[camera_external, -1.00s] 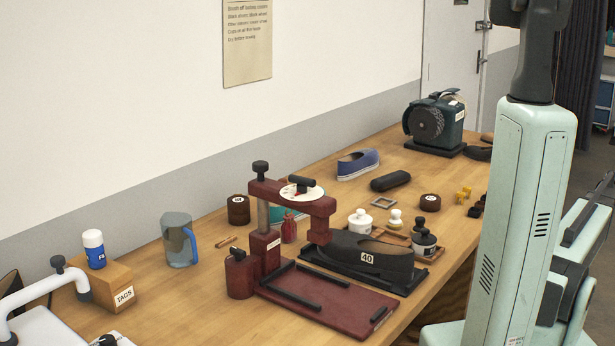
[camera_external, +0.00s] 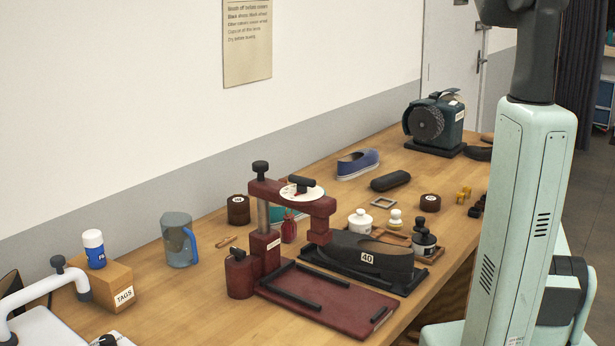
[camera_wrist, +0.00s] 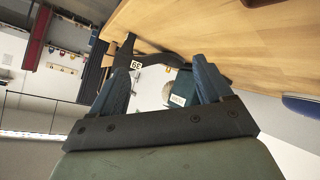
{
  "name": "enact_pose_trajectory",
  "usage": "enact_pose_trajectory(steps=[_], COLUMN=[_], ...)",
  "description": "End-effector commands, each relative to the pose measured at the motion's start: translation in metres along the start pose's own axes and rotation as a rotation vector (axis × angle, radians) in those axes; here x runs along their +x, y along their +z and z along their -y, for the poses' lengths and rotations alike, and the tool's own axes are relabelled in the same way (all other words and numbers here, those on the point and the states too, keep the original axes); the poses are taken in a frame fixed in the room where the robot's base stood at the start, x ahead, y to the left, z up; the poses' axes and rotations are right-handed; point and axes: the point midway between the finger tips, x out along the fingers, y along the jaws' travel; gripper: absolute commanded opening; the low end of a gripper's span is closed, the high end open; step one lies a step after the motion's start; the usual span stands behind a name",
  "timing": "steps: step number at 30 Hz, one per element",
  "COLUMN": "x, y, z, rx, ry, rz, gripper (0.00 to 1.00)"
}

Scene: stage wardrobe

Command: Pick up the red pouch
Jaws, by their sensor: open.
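The red pouch (camera_external: 289,228) is small and dark red with a narrow neck. It is on the wooden table in the external view, behind the dark red press (camera_external: 269,243), whose arm passes in front of part of it. My gripper (camera_wrist: 166,78) shows only in the wrist view, with its two dark fingers spread apart and nothing between them. The pouch is not visible in the wrist view, so I cannot tell the distance between it and the gripper.
A black shoe marked 40 (camera_external: 372,259) is right of the press. A blue-handled jug (camera_external: 178,240) and a tags box (camera_external: 107,284) are to the left. A brown round tin (camera_external: 238,210) is behind. The wrist view shows the wooden tabletop (camera_wrist: 220,28) tilted.

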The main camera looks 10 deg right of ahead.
Motion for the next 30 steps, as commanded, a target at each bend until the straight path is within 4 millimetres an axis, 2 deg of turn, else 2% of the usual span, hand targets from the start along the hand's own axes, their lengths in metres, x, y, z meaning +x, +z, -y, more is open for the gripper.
enact_pose_trajectory(steps=[1,6,15,21,30], x=[-0.008,-0.033,-0.091,-0.139,-0.223], y=[-0.012,-0.045,-0.087,-0.105,-0.115], z=[0.024,0.091,0.207,0.281,0.381], rx=[-0.007,-0.020,-0.053,-0.084,-0.143], ry=[-0.031,-0.126,-0.294,-0.404,-0.564], rz=[-0.008,-0.020,-0.026,-0.024,-0.008], gripper=[0.79,0.79,0.79,0.79,0.79])
